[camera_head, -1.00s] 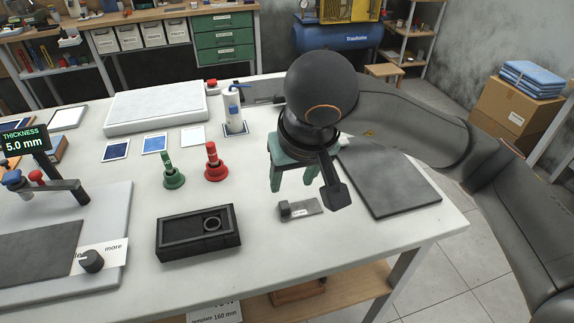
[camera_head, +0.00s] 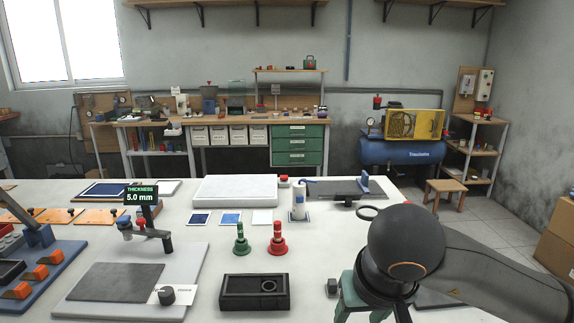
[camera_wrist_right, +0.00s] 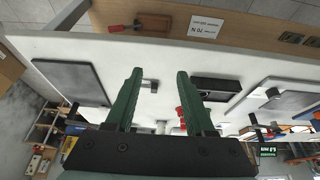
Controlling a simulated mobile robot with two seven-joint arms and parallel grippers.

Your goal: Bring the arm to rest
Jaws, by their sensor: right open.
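My right gripper (camera_head: 365,300) is at the lower right of the head view, over the front right of the white worktable (camera_head: 200,258). Its green fingers are partly hidden by my dark wrist and cut off by the picture's lower edge. In the right wrist view my right gripper (camera_wrist_right: 159,75) is open, with its two green fingers spread wide and nothing held between them. A small grey metal block (camera_wrist_right: 150,86) shows between the fingers in that view, lying on the table beyond them. My left gripper is not in view.
A black tray (camera_head: 238,304) with a ring in it stands left of the gripper. Green (camera_head: 241,241) and red (camera_head: 277,241) handled tools stand behind it. A thickness gauge (camera_head: 145,222) is at left. A dark flat plate (camera_wrist_right: 70,85) lies beside the gripper.

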